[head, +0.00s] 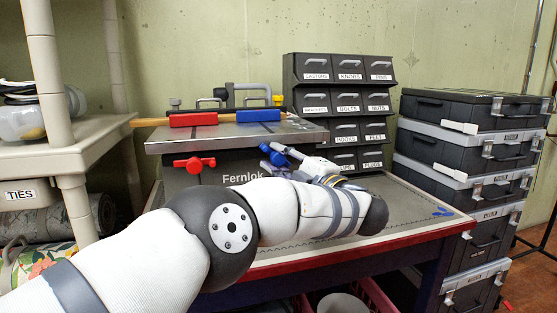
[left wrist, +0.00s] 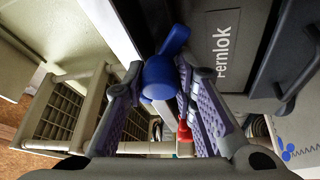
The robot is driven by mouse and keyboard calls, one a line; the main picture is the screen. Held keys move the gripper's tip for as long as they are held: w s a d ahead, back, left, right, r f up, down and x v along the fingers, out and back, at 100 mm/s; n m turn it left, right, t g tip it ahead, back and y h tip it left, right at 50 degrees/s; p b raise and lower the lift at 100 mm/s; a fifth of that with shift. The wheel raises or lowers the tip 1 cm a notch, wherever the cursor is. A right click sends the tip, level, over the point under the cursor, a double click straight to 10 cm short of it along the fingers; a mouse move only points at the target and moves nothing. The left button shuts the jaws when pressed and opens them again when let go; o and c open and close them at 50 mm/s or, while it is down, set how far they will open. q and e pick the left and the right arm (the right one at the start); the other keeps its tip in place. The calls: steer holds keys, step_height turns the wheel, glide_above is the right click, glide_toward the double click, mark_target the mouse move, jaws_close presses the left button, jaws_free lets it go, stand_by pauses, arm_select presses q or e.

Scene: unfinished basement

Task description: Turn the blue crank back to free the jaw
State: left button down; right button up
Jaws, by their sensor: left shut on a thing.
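The grey vise bench (head: 240,180), lettered Fernlok, stands on the worktable. A red jaw block (head: 193,119) and a blue jaw block (head: 258,115) sit on its top, with a wooden rod (head: 150,122) running past the red one. The blue crank (head: 266,150) is on the bench's front face, partly hidden by my gripper. A red crank (head: 194,164) is to its left. My left gripper (head: 292,160) is at the blue crank. In the left wrist view its fingers (left wrist: 158,78) are shut around a rounded blue part of the crank (left wrist: 174,42). My right gripper is not in view.
A labelled drawer cabinet (head: 340,72) stands behind the bench, and stacked grey cases (head: 465,150) stand at the right. A cream shelf (head: 85,145) is at the left. The table's right part (head: 415,205) is mostly bare.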

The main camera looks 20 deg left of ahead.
arm_select(q)
steer(key=shift+f, duration=0.1)
steer(key=c, duration=1.6)
jaws_free()
steer(key=v, duration=1.2)
